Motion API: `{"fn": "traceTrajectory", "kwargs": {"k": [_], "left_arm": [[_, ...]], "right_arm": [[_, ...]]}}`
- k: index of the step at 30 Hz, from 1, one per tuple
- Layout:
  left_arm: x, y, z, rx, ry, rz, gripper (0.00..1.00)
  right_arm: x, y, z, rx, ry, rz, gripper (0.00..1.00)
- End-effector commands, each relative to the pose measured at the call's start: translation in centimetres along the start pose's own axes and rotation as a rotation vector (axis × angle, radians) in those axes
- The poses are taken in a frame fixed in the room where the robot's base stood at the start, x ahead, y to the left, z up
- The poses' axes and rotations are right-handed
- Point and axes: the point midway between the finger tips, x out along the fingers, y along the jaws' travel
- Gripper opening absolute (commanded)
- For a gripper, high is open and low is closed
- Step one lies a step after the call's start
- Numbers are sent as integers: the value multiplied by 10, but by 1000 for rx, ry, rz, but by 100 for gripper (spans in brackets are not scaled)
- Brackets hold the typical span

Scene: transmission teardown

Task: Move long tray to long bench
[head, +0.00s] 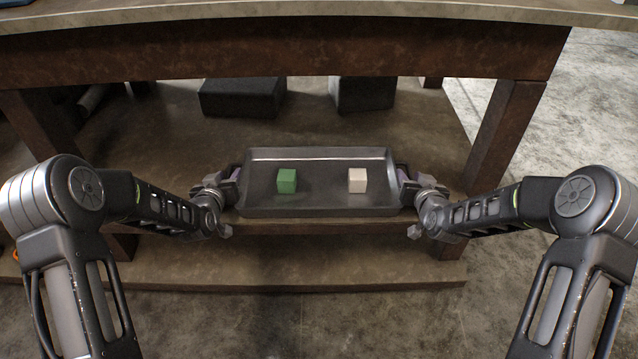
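The long tray (318,207) is dark grey and rectangular, with a raised rim. It is in the middle of the head view, in front of the bench (290,50) and below its top. A green cube (287,181) and a white cube (357,180) lie inside it, apart from each other. My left gripper (236,182) is at the tray's left end, and my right gripper (403,182) is at its right end. Both appear to touch the end walls. The fingertips are small and partly hidden by the tray, so I cannot tell how far they are closed.
The bench top's front edge spans the top of the view, with brown legs (505,130) at the sides. Two dark blocks (242,97) (364,93) rest on the lower shelf (160,115). Concrete floor is open at the right.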

Motion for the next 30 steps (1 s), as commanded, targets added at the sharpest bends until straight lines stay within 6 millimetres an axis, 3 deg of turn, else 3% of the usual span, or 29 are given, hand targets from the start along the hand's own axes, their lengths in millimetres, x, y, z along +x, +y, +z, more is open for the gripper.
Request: {"fn": "traceTrajectory", "kwargs": {"k": [2,16,30], "left_arm": [[0,0,0,0,0,0,38],[0,0,0,0,0,0,0],[0,0,0,0,0,0,0]], "right_arm": [[0,0,0,0,0,0,38],[0,0,0,0,0,0,0],[0,0,0,0,0,0,0]]}}
